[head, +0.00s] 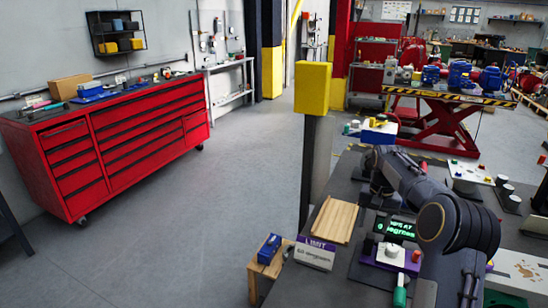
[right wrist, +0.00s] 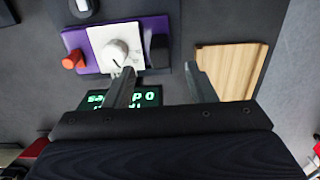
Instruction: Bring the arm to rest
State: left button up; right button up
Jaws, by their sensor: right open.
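My right arm comes in from the lower right in the head view, and its gripper (head: 377,188) hangs beyond the display, partly hidden by the arm. In the right wrist view the two fingers of the right gripper (right wrist: 159,68) are apart with nothing between them. A white knob on a white plate and purple base (right wrist: 117,52) lies near the left finger; I cannot tell whether they touch. The knob (head: 392,250) also shows in the head view, below a black display (head: 396,227) with green text including "0 degrees". My left gripper is not in view.
A wooden board (head: 334,220), a white-and-purple "LIMIT" block (head: 315,254) and a green-handled item (head: 400,291) are on the dark bench. A yellow-topped post (head: 313,90) stands behind. A red tool cabinet (head: 120,140) stands left, with open floor between.

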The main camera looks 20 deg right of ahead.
jog(key=s+a+r+n+t+y, duration=0.1)
jog(key=s+a+r+n+t, duration=0.2)
jog(key=s+a+r, duration=0.85)
jog(key=s+a+f+n+t+y, duration=0.1)
jog(key=s+a+f, duration=0.3)
jog(key=s+a, duration=0.3)
jog(key=s+a+f+n+t+y, duration=0.1)
jog(key=s+a+f, duration=0.3)
jog(key=s, duration=0.9)
jog(key=a+n, duration=0.1)
jog(key=a, duration=0.2)
jog(key=shift+a+t+y, duration=0.15)
jog(key=shift+t+y, duration=0.15)
jog(key=shift+y, duration=0.1)
jog(key=shift+c, duration=0.4)
